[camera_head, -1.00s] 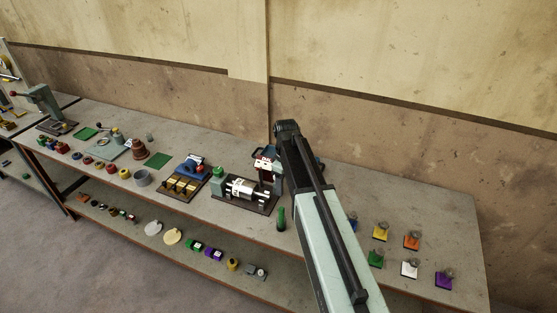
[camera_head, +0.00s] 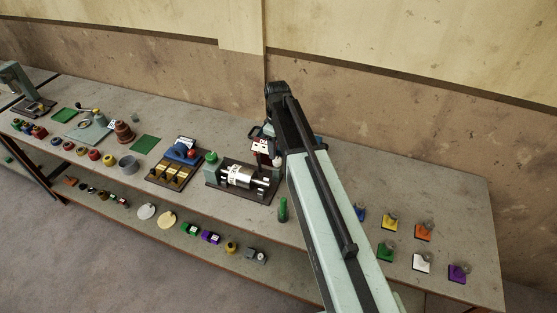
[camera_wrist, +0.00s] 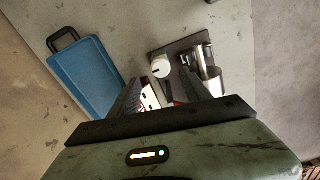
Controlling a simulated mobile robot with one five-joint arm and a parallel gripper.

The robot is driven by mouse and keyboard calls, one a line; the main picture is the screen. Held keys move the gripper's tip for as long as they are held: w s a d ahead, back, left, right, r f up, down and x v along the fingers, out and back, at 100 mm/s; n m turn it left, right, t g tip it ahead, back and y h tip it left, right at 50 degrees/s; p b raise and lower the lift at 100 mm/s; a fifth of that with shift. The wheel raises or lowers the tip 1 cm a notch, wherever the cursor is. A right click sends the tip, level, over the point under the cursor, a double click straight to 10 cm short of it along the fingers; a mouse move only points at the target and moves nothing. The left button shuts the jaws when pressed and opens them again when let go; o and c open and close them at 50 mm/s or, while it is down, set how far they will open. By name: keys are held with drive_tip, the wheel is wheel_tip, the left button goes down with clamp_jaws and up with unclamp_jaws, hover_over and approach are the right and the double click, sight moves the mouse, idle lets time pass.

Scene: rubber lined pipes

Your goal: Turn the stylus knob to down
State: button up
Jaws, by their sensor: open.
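A white round knob (camera_wrist: 160,67) with a dark line on its face shows in the wrist view, on a dark base beside a silver cylinder. In the head view this machine's silver cylinder (camera_head: 241,177) lies on a dark base (camera_head: 225,190) in the middle of the bench, with a green post (camera_head: 211,162) at its left end. My gripper (camera_wrist: 163,98) is open. Its fingers point toward the machine, with a red and white part (camera_wrist: 150,97) showing between them. The knob is beyond the fingertips, apart from them. In the head view my arm hides most of my gripper.
A blue tray (camera_wrist: 85,75) with a dark handle lies left of the machine in the wrist view. In the head view a green cylinder (camera_head: 283,209) stands at the bench's front edge. A brass-block fixture (camera_head: 172,172) sits left. Coloured plates, including a purple one (camera_head: 458,272), lie right.

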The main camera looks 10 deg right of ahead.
sight(277, 160)
wheel_tip(277, 160, down, 6)
drive_tip(key=b, duration=0.5)
drive_tip(key=shift+s+f, duration=0.1)
drive_tip(key=shift+f, duration=0.05)
